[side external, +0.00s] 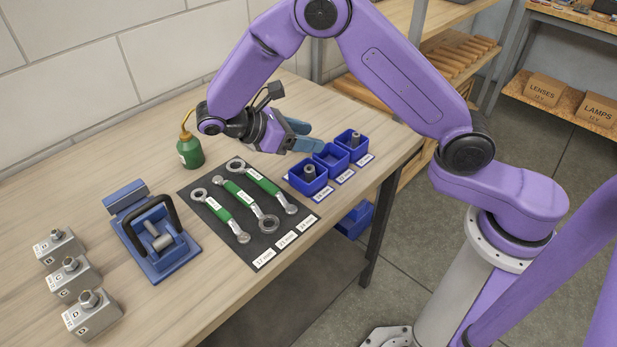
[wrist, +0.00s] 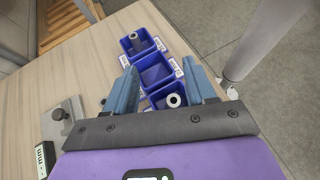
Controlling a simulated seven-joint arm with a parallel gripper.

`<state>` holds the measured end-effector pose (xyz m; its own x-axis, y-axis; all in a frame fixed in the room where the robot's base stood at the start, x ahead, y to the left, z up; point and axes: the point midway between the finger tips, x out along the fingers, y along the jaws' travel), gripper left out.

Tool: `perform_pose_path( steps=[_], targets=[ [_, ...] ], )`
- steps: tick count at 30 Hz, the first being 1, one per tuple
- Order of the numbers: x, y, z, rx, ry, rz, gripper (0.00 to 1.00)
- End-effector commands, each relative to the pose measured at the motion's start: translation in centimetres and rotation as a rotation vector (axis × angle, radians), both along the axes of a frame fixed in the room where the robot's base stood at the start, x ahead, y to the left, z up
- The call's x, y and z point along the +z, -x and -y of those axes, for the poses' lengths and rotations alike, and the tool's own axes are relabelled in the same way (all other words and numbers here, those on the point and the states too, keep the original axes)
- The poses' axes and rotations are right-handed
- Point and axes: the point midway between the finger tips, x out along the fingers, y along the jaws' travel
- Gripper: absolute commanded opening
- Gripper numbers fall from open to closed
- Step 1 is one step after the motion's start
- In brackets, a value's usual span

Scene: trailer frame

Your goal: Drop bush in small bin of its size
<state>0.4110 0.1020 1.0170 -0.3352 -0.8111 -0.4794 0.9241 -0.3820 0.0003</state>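Three small blue bins stand in a row at the table's right edge. The near bin (side external: 318,187) holds a grey bush (side external: 309,172), and the far bin (side external: 362,152) holds another grey bush (side external: 355,139). The middle bin (side external: 332,163) looks empty; it also shows in the wrist view (wrist: 155,73). A grey cylinder, perhaps a bush (side external: 158,239), lies in the blue fixture (side external: 178,262) under a black handle. My gripper (side external: 312,136) is above and behind the bins. In the wrist view its blue fingers (wrist: 163,88) are apart with nothing held between them.
Green-handled ring wrenches (side external: 236,203) lie on a black mat (side external: 264,247) between fixture and bins. A green bottle (side external: 190,153) stands behind the mat. Several grey blocks with bolts (side external: 93,315) stand at the front left. White size labels (side external: 323,194) lie by the bins.

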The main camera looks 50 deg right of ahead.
Motion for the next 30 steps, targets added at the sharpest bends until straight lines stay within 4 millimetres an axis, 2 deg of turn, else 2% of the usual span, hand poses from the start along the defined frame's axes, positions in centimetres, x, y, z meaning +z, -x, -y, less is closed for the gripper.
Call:
perform_pose_path(
  steps=[11, 30],
  targets=[
    [0.3, -0.3, -0.6, 0.000, 0.000, 0.002, 0.54],
    [4.7, -3.3, -8.1, 0.001, -0.002, 0.003, 0.54]
  ],
)
